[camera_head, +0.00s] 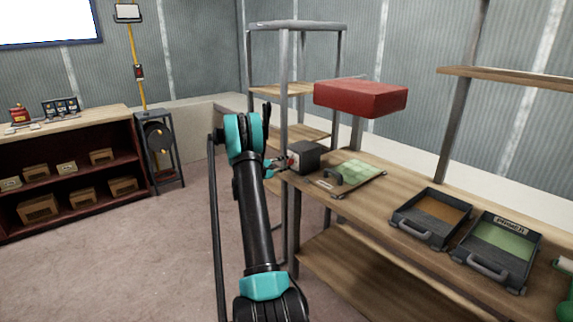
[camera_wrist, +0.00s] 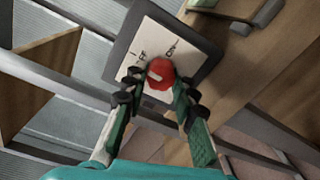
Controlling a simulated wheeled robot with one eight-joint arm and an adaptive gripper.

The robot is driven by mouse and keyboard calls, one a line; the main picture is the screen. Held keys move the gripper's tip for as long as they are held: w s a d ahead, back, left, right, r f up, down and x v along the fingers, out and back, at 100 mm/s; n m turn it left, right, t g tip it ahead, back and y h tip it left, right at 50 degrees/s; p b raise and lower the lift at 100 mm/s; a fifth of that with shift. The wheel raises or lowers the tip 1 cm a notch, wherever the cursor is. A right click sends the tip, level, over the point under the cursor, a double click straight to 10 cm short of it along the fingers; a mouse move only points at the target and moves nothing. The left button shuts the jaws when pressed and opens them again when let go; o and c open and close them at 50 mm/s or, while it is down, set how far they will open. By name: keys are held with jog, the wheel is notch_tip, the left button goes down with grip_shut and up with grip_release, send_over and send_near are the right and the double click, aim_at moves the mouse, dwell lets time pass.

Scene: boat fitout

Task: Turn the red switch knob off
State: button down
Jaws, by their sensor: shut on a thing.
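The red switch knob (camera_wrist: 160,72) sits on the white face plate (camera_wrist: 150,37) of a dark grey switch box (camera_head: 307,156). The box stands at the left end of the wooden bench.
A green-lined tray (camera_head: 368,176) lies right of the box, with two open cases (camera_head: 406,222) (camera_head: 467,252) further along the bench (camera_head: 345,211). A red block (camera_head: 360,97) is above the bench. A grey shelf frame (camera_head: 283,75) stands behind. The floor at left is clear.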

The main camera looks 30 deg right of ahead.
jog(key=shift+a+f+n, duration=0.1)
jog(key=shift+n, duration=0.4)
jog(key=c, duration=1.2)
grip_release()
jog(key=a, duration=1.2)
jog(key=shift+s+r, duration=0.3)
jog(key=shift+s, duration=0.1)
